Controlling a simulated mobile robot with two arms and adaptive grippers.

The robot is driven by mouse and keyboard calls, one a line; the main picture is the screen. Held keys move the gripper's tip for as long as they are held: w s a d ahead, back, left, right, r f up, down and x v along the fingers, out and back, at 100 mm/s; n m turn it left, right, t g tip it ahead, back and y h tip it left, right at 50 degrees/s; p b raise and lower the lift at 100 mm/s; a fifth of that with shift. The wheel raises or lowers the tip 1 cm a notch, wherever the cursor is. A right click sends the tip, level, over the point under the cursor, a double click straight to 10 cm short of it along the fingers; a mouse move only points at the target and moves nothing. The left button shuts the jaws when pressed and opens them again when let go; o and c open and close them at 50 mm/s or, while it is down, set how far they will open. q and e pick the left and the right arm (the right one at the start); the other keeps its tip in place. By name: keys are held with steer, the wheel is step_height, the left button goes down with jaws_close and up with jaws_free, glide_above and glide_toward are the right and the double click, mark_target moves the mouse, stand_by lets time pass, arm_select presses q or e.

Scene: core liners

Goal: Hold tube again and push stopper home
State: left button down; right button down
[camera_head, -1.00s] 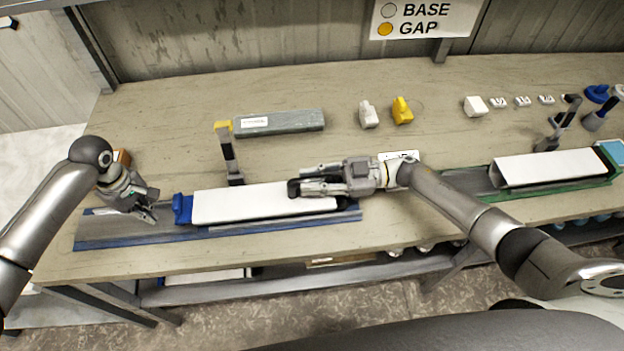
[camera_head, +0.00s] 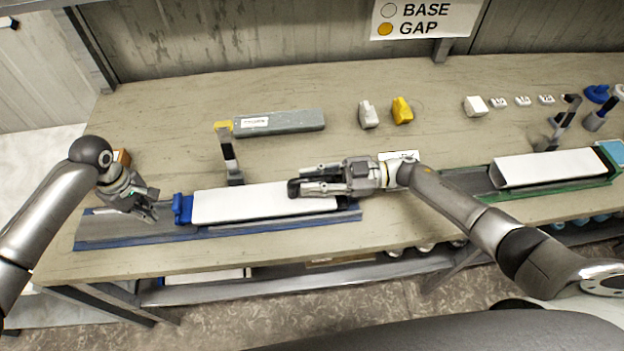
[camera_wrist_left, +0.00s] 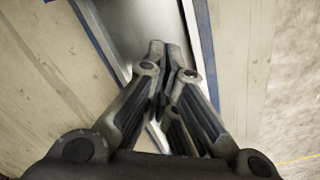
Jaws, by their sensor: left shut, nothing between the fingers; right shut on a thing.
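The white tube (camera_head: 255,204) lies in the blue-edged grey tray (camera_head: 130,233) on the bench. The blue stopper (camera_head: 182,209) sits at the tube's left end; how deep it is seated I cannot tell. My right gripper (camera_head: 296,188) is shut on the tube near its right end. My left gripper (camera_head: 150,212) is shut and empty, over the bare left part of the tray, left of the stopper and apart from it. In the left wrist view its closed fingertips (camera_wrist_left: 167,50) hang above the grey tray floor, and no stopper shows there.
A second white tube (camera_head: 550,168) lies in a green-edged tray at the right. A black post (camera_head: 230,158) with a yellow top stands behind the first tube. A grey bar (camera_head: 279,122), a white block (camera_head: 368,114) and a yellow block (camera_head: 402,111) stand farther back. The front bench strip is clear.

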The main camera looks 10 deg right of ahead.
arm_select(q)
steer(key=shift+f, duration=0.1)
steer(key=shift+f, duration=0.95)
steer(key=shift+w, duration=0.15)
stand_by(0.4)
